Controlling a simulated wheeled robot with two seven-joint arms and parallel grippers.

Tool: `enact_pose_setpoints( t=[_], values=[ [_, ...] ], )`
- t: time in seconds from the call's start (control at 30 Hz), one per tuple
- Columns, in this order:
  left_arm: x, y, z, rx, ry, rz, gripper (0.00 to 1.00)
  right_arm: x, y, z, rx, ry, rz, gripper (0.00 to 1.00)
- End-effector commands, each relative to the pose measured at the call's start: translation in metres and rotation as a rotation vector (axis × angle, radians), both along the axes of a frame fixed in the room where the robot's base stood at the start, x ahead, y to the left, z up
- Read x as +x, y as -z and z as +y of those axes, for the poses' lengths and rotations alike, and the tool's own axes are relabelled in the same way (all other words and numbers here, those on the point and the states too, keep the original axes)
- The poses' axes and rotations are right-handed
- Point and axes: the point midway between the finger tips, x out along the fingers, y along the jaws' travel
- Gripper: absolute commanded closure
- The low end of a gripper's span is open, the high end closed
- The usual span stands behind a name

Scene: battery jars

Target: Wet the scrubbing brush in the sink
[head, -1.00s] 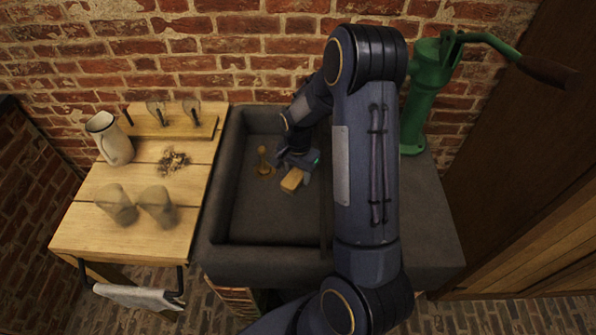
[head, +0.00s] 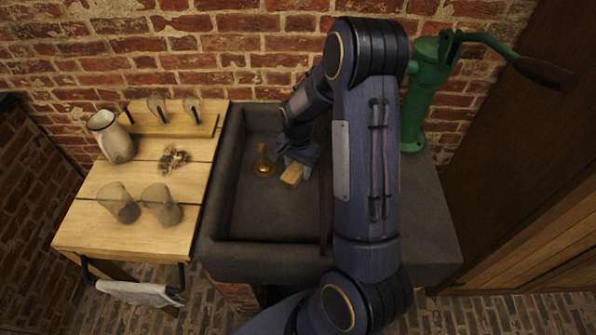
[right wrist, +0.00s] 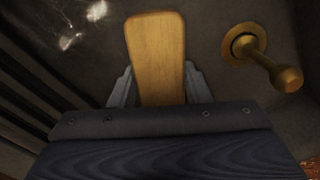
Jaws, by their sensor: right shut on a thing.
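The scrubbing brush (head: 292,175) is a light wooden block at my right gripper (head: 284,162), inside the grey stone sink (head: 222,195). In the right wrist view the brush (right wrist: 157,55) sits between the two fingers of the right gripper (right wrist: 160,85), which is shut on it. Its bristles are hidden. A brass drain plug with a knob (head: 264,165) stands in the sink just left of the brush, apart from it; it also shows in the right wrist view (right wrist: 262,52). My left gripper is not in view.
A green hand pump (head: 418,95) stands right of the sink. On the wooden side table (head: 130,240) are an enamel jug (head: 110,138), glass jars (head: 118,203), a rack (head: 172,127) and a small tangled pile (head: 173,158). A cloth (head: 140,294) hangs in front. The sink's front left is clear.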

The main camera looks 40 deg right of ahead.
Motion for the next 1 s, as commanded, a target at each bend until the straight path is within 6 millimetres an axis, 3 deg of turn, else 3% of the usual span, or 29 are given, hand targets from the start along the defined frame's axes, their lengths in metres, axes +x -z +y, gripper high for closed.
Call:
enact_pose_setpoints(
  t=[1.0],
  values=[
    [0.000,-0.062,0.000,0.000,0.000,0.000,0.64,0.001,-0.086,0.000,0.000,-0.001,-0.002,0.75]
  ],
)
